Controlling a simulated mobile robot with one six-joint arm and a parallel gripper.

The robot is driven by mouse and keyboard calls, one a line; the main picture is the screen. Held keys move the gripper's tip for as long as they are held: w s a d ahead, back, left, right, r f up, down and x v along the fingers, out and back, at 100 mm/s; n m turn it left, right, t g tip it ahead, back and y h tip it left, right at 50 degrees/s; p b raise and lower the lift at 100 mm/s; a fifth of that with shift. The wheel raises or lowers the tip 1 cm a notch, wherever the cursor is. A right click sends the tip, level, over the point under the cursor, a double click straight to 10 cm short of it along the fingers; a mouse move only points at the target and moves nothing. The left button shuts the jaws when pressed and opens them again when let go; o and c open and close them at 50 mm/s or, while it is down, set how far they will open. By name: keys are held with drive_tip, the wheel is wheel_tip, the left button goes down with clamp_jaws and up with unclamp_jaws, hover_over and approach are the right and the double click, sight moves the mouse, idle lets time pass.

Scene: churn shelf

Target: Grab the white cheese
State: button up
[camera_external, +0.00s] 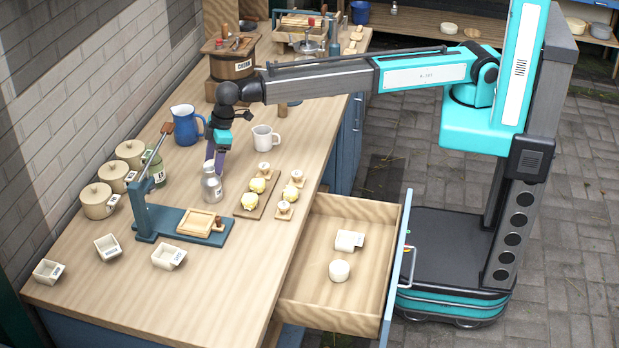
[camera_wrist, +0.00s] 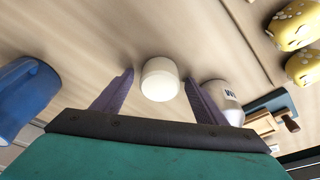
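A white, round-topped cylinder, which looks like the white cheese (camera_wrist: 160,79), stands on the counter between my fingers in the wrist view. A gap shows on each side of it. My gripper (camera_wrist: 158,76) is open around or just above it; I cannot tell how deep the fingers reach. In the external view my gripper (camera_external: 215,158) points down at the counter behind a metal can (camera_external: 211,184), and the white piece is hidden there. The labelled can (camera_wrist: 224,101) is close beside my right finger in the wrist view.
A blue jug (camera_external: 186,125) and a white mug (camera_external: 264,138) stand nearby. A board (camera_external: 268,198) with yellow-topped pieces lies to the right. A blue press (camera_external: 160,222) is in front. The open drawer (camera_external: 318,238) holds two white items. The counter's front right is clear.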

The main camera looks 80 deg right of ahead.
sight(212, 164)
drive_tip(key=c, duration=1.1)
drive_tip(key=shift+r, duration=0.1)
drive_tip(key=shift+r+b, duration=1.35)
drive_tip(key=shift+r, duration=3.6)
